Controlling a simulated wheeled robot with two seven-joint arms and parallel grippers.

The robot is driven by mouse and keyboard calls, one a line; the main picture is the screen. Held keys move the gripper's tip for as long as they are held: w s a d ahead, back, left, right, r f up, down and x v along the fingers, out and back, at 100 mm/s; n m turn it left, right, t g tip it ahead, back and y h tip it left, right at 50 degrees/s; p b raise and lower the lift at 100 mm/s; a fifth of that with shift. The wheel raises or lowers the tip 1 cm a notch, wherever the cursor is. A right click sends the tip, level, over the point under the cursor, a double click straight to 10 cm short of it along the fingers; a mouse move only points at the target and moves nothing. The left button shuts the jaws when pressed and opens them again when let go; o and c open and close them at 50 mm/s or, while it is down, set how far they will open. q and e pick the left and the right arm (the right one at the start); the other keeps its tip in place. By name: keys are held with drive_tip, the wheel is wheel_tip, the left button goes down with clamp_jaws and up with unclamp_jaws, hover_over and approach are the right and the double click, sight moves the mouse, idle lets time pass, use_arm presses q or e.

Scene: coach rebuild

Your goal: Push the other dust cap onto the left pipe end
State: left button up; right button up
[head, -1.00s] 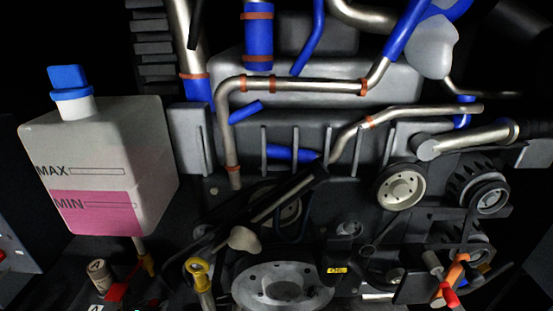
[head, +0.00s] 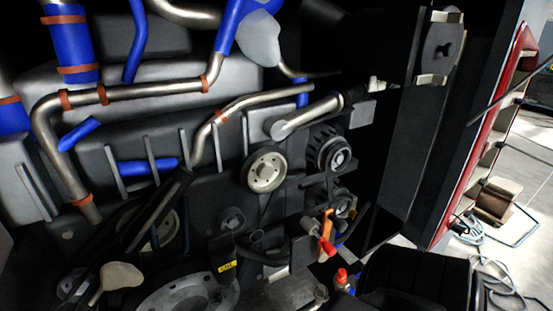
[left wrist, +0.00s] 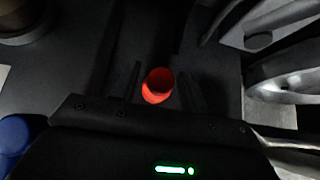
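A red dust cap (left wrist: 158,85), round with a hollow-looking face, sits between the two dark fingers of my left gripper (left wrist: 160,84) in the left wrist view. The fingers stand close on both sides of it and appear shut on it; the dark contact edges are hard to make out. My left gripper does not show in the head view. Another red cap-like piece (head: 342,275) shows low in the head view above a grey fitting. I cannot clearly make out the left pipe end. I see no right gripper.
The engine fills the head view, with metal pipes (head: 140,94), blue hoses (head: 70,38) and a pale pulley (head: 265,169). A red-tipped fitting (head: 328,247) is at lower right. A dark cabinet (head: 415,130) stands right; cables (head: 495,275) lie on the floor beyond.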

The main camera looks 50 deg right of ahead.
use_arm(q)
clamp_jaws()
drive_tip(key=shift+r+p, duration=2.25)
drive_tip(key=shift+r, duration=0.8)
